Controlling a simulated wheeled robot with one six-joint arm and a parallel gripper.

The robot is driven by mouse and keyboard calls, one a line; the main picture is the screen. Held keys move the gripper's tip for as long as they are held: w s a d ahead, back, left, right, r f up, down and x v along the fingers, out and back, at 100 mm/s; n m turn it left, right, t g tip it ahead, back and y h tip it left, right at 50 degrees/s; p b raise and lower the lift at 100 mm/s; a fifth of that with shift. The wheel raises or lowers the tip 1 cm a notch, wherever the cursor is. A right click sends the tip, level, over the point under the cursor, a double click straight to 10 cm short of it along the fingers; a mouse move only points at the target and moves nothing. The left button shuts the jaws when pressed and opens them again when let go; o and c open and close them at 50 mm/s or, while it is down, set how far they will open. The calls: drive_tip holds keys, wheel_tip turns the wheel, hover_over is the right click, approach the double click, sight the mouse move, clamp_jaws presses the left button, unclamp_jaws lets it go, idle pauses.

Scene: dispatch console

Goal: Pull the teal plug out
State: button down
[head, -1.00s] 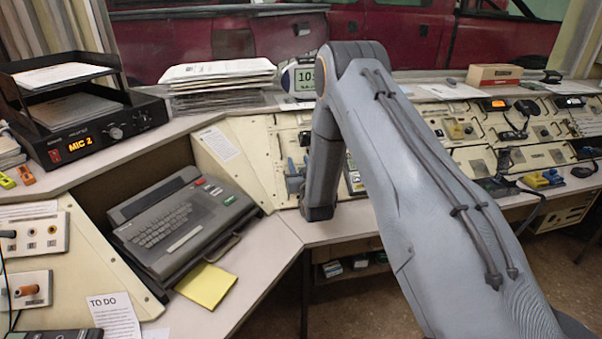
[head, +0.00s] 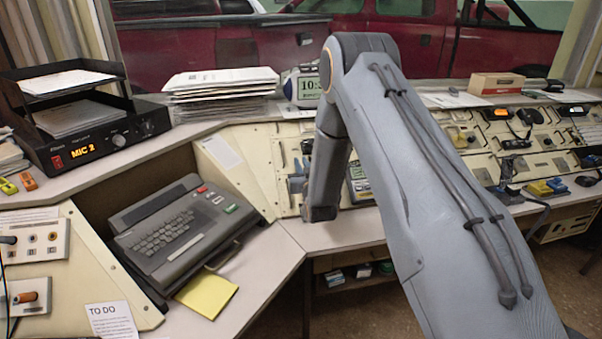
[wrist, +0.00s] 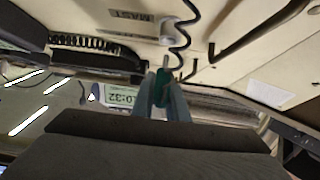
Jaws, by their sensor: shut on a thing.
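In the wrist view the teal plug (wrist: 161,88) sits between the two grey-blue fingers of my gripper (wrist: 162,98), which is shut on it. A black coiled cord (wrist: 184,32) runs close to the plug's far end and up over the cream panel. A pale round fitting (wrist: 168,29) stands on the panel beyond the plug, under a MAST label (wrist: 129,16). A gap appears between plug and fitting, but I cannot tell for sure whether the plug is clear of its socket. In the head view my arm hides the plug.
A clock (head: 305,86) stands behind my arm, beside a paper stack (head: 220,88). A keyboard unit (head: 182,235) and yellow notes (head: 207,294) are at left. In the wrist view, another coiled cord (wrist: 95,42) and a dark bent bar (wrist: 262,32) flank the plug.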

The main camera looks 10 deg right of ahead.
wheel_tip(320, 180, up, 8)
drive_tip(key=shift+s+b, duration=0.25)
drive_tip(key=shift+b, duration=0.1)
drive_tip(key=shift+s+r+p, duration=0.45)
drive_tip(key=shift+r+p, duration=0.1)
drive_tip(key=shift+r, duration=0.1)
idle(0.5)
drive_tip(key=shift+s+r+p, duration=0.5)
drive_tip(key=shift+r+p, duration=0.1)
drive_tip(key=shift+r, duration=0.25)
drive_tip(key=shift+s+r+p, duration=0.5)
drive_tip(key=shift+r+p, duration=0.05)
drive_tip(key=shift+r, duration=0.3)
